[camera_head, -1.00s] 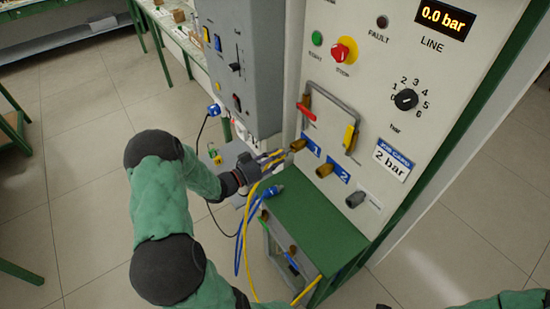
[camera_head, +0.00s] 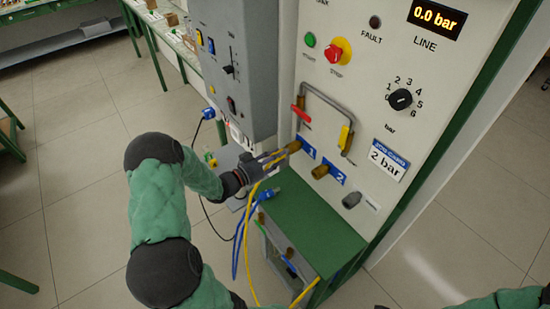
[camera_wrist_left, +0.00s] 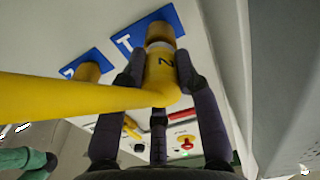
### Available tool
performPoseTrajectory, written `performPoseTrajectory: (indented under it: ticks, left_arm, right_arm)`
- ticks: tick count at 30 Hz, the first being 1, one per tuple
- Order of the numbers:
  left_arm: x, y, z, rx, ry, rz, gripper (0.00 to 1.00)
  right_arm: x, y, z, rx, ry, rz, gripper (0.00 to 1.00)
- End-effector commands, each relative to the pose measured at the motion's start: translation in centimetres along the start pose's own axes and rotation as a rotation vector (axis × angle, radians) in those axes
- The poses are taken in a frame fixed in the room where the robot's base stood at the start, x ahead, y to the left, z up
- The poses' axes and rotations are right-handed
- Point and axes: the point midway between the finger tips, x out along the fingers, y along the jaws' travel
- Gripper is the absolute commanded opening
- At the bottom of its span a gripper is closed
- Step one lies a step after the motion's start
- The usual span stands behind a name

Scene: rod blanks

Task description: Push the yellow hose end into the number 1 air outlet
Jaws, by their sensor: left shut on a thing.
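My left gripper (camera_head: 272,161) is shut on the yellow hose end (camera_wrist_left: 160,76), which is marked with a dark figure. The yellow hose (camera_head: 244,235) hangs below the gripper. My right gripper cannot be made out.
The number 2 outlet (camera_head: 320,171) and a grey outlet (camera_head: 351,200) are lower right on the panel. A blue hose end (camera_head: 271,194) lies near the green shelf (camera_head: 310,225). The gauge (camera_head: 437,15) reads 0.0 bar.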

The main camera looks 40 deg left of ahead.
Motion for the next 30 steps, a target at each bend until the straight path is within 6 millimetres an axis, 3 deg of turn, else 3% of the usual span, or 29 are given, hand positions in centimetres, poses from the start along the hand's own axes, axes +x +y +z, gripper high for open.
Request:
performPoseTrajectory:
  ticks: [16,17,19,20,30]
  left_arm:
    - [1.05,0.01,-0.06,0.001,0.000,0.001,0.00]
    - [1.05,0.01,-0.07,0.001,0.001,0.001,0.34]
    - [1.04,0.00,-0.07,0.001,0.001,0.000,0.54]
    - [1.04,0.00,-0.07,0.001,0.001,0.000,0.59]
    - [0.88,0.01,0.01,0.000,-0.001,0.000,0.59]
  right_arm:
    - [0.20,0.07,-0.01,0.000,0.000,0.000,0.52]
    - [0.19,0.07,-0.01,0.000,0.000,0.000,0.52]
    - [0.19,0.07,-0.01,0.000,0.000,0.000,0.52]
    - [0.19,0.07,-0.01,0.000,0.000,0.000,0.52]
    - [0.19,0.07,-0.02,0.000,0.000,0.000,0.52]
